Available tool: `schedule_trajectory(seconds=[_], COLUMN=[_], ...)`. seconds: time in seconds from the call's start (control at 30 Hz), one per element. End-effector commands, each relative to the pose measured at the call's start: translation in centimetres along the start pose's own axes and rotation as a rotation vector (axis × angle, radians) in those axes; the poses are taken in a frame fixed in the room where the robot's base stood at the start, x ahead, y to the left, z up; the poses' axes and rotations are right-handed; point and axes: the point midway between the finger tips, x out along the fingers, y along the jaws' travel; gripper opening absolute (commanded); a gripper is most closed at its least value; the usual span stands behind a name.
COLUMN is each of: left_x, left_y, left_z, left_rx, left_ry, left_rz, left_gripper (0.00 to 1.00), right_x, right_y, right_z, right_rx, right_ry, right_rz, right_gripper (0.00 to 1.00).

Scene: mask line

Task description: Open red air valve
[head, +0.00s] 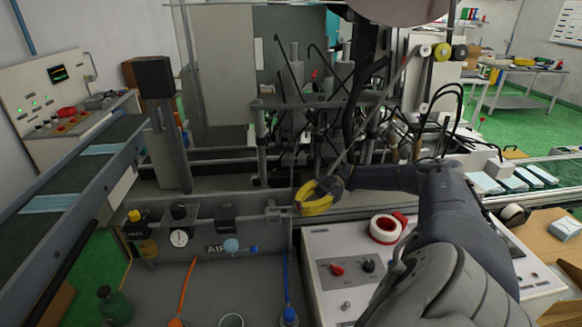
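My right gripper (304,199), with yellow fingers, is at the right end of the grey air pipe (198,221). Its fingers overlap the pipe end in the picture; I cannot tell whether they touch it or how far apart they are. A small grey fitting (276,212) sits on the pipe just left of the fingers. No red valve handle shows clearly on the pipe; one may be hidden behind the gripper. The pipe also carries a yellow-topped part (135,216) and a round gauge (179,238). The AIR label (215,249) is below it. My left gripper is not in view.
A white control box (325,245) with a red knob (337,269) stands right of the pipe, under my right arm. A red and white tape roll (385,229) lies on it. A conveyor (60,195) with blue masks runs along the left. Machinery stands behind the gripper.

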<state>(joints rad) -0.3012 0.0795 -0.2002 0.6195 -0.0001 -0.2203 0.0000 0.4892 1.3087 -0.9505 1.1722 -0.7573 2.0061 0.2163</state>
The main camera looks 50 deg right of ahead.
Motion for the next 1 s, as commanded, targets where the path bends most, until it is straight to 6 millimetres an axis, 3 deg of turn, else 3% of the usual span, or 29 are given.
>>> schedule_trajectory(seconds=[0.47, 0.5, 0.8, 1.0], left_x=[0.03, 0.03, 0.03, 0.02], left_y=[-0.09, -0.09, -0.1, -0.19], left_z=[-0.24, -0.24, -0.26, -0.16], left_rx=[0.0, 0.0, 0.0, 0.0], left_ry=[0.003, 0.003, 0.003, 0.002], left_rz=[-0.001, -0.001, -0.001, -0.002], left_gripper=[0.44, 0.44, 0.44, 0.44], right_x=[-0.55, -0.56, -0.42, -0.37], right_y=[0.15, 0.15, 0.0, -0.06], right_z=[-0.63, -0.63, -0.36, -0.25], right_rx=[-0.006, -0.006, -0.003, -0.002], right_ry=[0.007, 0.007, 0.004, 0.003], right_rz=[0.005, 0.005, 0.002, 0.0], right_gripper=[0.0, 0.1, 0.44, 0.44])
